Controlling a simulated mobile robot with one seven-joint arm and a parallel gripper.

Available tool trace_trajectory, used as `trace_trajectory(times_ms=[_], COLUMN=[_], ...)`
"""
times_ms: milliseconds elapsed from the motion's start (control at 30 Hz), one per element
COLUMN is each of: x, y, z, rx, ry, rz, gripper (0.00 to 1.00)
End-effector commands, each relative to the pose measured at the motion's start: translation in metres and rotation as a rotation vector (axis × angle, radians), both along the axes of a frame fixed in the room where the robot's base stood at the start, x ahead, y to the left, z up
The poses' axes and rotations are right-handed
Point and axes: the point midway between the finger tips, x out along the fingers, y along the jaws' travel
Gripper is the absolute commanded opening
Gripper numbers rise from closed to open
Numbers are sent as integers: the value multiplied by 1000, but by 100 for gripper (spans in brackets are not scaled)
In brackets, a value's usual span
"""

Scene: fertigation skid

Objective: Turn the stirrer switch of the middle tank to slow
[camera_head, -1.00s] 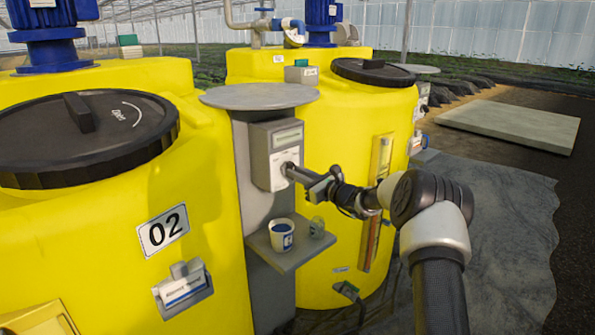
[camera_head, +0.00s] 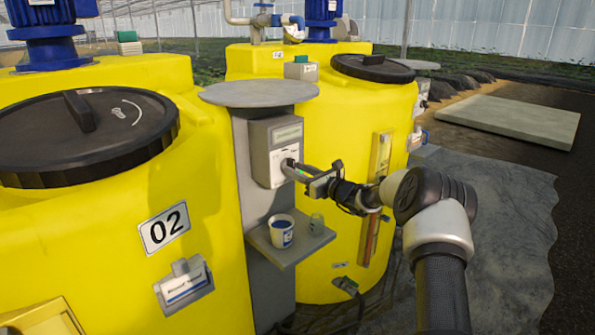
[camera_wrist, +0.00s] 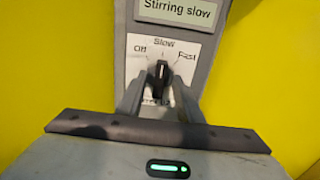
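The stirrer switch is a dark knob (camera_wrist: 161,76) on a grey control box (camera_head: 258,150), mounted on a grey post beside the yellow tank marked 02 (camera_head: 205,225). In the wrist view its pointer stands upright at "Slow", between "Off" and "Fast". The display (camera_wrist: 178,9) above it reads "Stirring slow". My gripper (camera_head: 291,168) is at the box face. In the wrist view my gripper's fingers (camera_wrist: 160,96) stand on both sides of the knob, with a visible gap around it. In the head view the fingers hide most of the knob.
A round grey plate (camera_head: 260,93) tops the post. Another yellow tank (camera_head: 345,110) stands behind my arm. Open floor lies at the right.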

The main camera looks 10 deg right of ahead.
Motion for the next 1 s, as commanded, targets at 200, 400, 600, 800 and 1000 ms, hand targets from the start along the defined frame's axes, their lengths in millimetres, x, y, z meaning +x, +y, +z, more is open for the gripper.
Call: trace_trajectory(times_ms=[200,400,600,800,1000], x=[0,-12,-49,-90,-124], y=[0,-10,-35,-62,-84], z=[0,1,1,1,1], rx=[0,0,0,-1,0], ry=[0,0,2,2,1], rz=[0,-2,-4,-3,-3], gripper=[32,32,32,32,32])
